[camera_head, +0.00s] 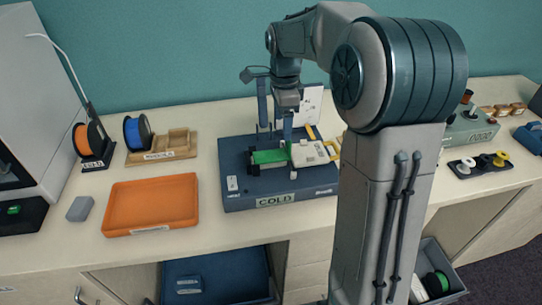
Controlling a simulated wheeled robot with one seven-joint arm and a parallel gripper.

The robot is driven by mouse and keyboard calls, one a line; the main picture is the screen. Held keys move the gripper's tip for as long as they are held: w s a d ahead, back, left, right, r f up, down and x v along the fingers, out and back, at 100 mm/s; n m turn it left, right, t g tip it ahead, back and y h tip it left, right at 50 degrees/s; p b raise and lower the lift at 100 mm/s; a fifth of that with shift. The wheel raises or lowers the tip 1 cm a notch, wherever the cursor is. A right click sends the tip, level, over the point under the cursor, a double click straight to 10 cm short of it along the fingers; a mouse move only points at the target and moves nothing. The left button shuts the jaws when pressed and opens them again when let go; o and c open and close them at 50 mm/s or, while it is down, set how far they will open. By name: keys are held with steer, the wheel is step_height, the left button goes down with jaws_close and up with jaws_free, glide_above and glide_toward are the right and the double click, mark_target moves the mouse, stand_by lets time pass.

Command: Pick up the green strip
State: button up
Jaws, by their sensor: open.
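The green strip (268,157) lies on top of the blue machine base labelled COLD (238,199). A cream-coloured block (311,153) adjoins its right end. My gripper (276,137) points down over the base, with its two fingers apart, one to the left and one to the right. The fingertips appear just above or behind the green strip. I cannot tell the exact height gap, and nothing shows between the fingers.
An orange tray (150,206) and a grey block (79,209) lie to the left on the table. Orange (88,138) and blue (138,132) filament spools stand behind. My arm hides part of the table right of the base. Small rings (484,162) lie at right.

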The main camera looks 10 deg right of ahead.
glide_above(279, 154)
steer(key=f, duration=0.4)
steer(key=shift+s+d+f, duration=0.2)
steer(key=shift+d+f, duration=0.05)
steer(key=shift+d, duration=0.1)
steer(key=shift+w+a+f+p, duration=0.15)
steer(key=shift+f+p, duration=0.2)
steer(key=shift+f, duration=0.95)
steer(key=shift+a+f+p, duration=0.15)
steer(key=shift+f+p, duration=0.15)
steer(key=shift+f, duration=0.95)
steer(key=c, duration=1.1)
